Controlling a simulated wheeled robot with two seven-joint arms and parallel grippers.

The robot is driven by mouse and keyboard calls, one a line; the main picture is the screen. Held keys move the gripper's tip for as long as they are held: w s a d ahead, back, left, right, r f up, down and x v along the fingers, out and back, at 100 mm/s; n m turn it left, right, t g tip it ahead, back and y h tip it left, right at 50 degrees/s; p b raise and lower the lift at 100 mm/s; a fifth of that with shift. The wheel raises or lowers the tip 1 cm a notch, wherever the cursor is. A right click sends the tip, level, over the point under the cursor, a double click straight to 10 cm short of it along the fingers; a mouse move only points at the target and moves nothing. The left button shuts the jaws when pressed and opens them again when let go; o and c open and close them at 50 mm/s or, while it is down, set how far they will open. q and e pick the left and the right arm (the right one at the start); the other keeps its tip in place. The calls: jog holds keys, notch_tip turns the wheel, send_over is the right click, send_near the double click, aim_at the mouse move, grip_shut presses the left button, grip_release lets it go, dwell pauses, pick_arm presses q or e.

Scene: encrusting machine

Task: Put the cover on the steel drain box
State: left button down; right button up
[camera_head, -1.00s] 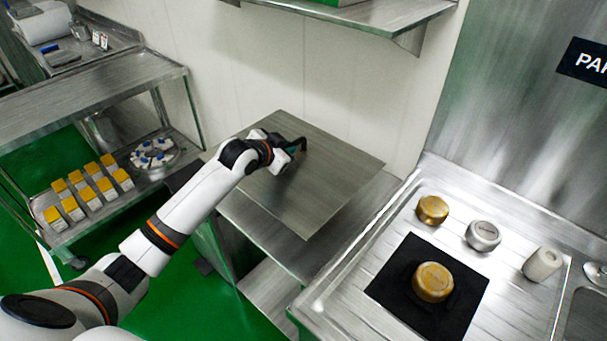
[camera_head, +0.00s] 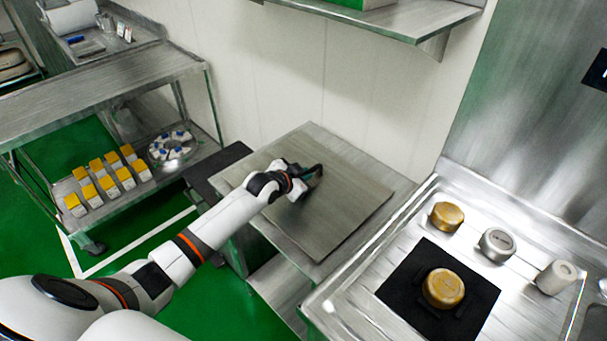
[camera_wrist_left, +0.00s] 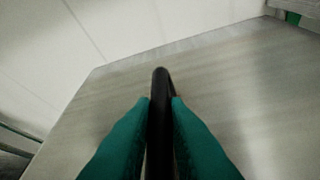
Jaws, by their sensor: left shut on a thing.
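The cover is a flat square steel plate (camera_head: 335,215) with a dark handle. In the head view it lies over, or just above, the top of the steel drain box (camera_head: 290,268); I cannot tell whether it touches. The plate sits toward the front right, and a strip of steel shows behind it. My left gripper (camera_head: 312,178) is over the plate, shut on the black handle. In the left wrist view the teal fingers (camera_wrist_left: 160,125) press on both sides of the handle (camera_wrist_left: 160,85), with the plate (camera_wrist_left: 230,95) beneath. My right gripper is not in view.
The white wall (camera_head: 270,70) stands close behind the box. A steel counter (camera_head: 345,300) at the right holds a black mat (camera_head: 398,275) and metal pots. A steel cart (camera_head: 160,195) with yellow-topped boxes stands at the left. A wall shelf (camera_head: 400,22) hangs above.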

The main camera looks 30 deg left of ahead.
pick_arm(q)
jog(key=c, duration=1.7)
grip_release()
jog(key=shift+c, duration=0.2)
jog(key=o, duration=0.3)
jog(key=shift+s+r, duration=0.1)
jog(key=shift+o, duration=0.2)
